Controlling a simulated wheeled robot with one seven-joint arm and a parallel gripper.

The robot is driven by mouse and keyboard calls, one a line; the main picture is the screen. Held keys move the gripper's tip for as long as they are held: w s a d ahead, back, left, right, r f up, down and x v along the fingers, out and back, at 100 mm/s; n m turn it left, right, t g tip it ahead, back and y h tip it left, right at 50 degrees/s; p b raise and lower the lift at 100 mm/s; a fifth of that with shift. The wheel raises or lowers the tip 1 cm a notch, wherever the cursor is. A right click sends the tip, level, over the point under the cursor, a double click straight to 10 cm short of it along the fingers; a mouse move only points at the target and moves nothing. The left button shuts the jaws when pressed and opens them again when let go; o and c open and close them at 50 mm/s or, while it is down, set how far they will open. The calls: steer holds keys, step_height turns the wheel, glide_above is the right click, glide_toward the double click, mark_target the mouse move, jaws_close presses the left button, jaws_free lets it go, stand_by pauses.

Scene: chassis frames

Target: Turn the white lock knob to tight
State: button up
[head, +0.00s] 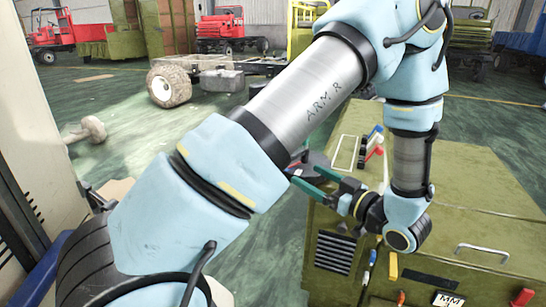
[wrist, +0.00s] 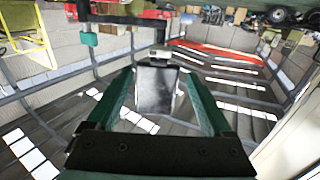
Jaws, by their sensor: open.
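My gripper (head: 304,176) has two green fingers. It is apart and open in the head view, beside the left edge of the olive-green cabinet (head: 470,195). In the wrist view the green fingers of my gripper (wrist: 160,78) spread on either side of a grey-white rectangular panel (wrist: 155,90); I cannot tell whether it lies between them or far behind. I cannot make out a white lock knob for certain in either view. My arm covers much of the head view.
Red, white and blue handles (head: 372,146) stand on the cabinet top. A metal handle (head: 482,252), a yellow handle (head: 393,267) and a red one (head: 523,297) are also on the cabinet. A wheeled chassis (head: 215,75) stands behind. The wrist view shows roof skylights (wrist: 240,84).

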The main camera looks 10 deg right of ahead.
steer(key=p+x, duration=0.2)
steer(key=x, duration=0.8)
steer(key=shift+w+a, duration=0.2)
steer(key=shift+w, duration=0.1)
steer(key=shift+c, duration=0.2)
steer(key=shift+p, duration=0.3)
jaws_close()
